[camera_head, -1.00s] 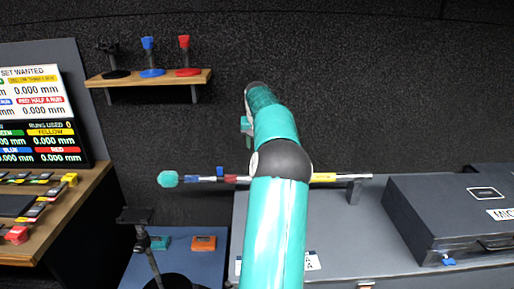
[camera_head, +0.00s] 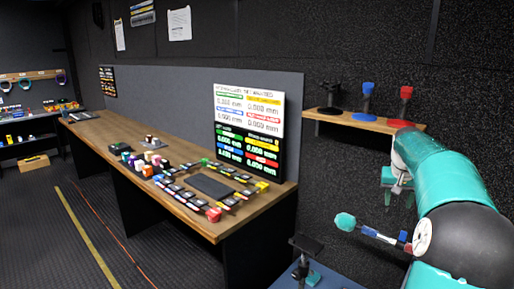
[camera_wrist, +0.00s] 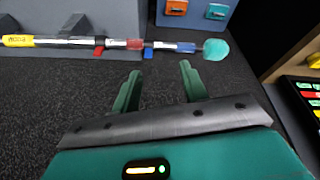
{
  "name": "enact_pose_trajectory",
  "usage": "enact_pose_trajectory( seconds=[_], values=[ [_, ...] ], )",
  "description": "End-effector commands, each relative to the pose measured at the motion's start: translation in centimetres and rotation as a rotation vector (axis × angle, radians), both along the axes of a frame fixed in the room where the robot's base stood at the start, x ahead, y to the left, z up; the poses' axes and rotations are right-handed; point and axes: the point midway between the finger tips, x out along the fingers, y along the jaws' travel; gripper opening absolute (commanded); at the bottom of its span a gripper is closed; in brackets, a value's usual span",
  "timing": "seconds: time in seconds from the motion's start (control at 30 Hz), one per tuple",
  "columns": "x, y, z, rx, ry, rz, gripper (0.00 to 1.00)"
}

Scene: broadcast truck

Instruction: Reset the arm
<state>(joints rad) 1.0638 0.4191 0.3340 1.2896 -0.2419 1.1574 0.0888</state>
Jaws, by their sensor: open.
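My gripper (camera_wrist: 160,88) shows in the wrist view with its two green fingers apart and nothing between them. In the head view my teal arm bends up at the right, and the gripper (camera_head: 397,186) is partly hidden behind it. A boom pole (camera_wrist: 120,44) with a teal tip and yellow, red and blue bands lies across the wrist view beyond the fingertips, apart from them as far as I can tell. In the head view only the pole's tip end (camera_head: 346,222) shows left of my arm.
A wooden shelf (camera_head: 330,115) on the wall holds black, blue and red stands. A long wooden desk (camera_head: 240,212) carries a control panel, and a score screen (camera_head: 249,128) stands behind it. A thin black stand (camera_head: 305,245) rises in front. The floor at left is open.

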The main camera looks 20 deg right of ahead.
Motion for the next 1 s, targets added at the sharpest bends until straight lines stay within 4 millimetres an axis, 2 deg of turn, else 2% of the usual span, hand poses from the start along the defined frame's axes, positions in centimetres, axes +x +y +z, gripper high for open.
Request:
enact_pose_trajectory(
  seconds=[0.03, 0.17, 0.3, 0.37, 0.5, 0.7, 0.9, 1.0],
  values=[
    [1.2, 3.6, 1.1, -0.017, 0.003, 0.051, 0.44],
    [2.6, 11.5, 2.6, -0.044, 0.006, 0.161, 0.44],
    [2.5, 19.6, 3.7, -0.069, -0.002, 0.270, 0.44],
    [1.9, 22.8, 4.0, -0.077, -0.009, 0.313, 0.44],
    [-0.2, 29.8, 4.1, -0.089, -0.032, 0.414, 0.44],
    [-4.8, 38.1, 2.9, -0.087, -0.082, 0.551, 0.44],
    [-10.4, 44.5, 0.3, -0.057, -0.145, 0.688, 0.44],
    [-13.0, 46.7, -1.4, -0.034, -0.175, 0.748, 0.44]
  ],
)
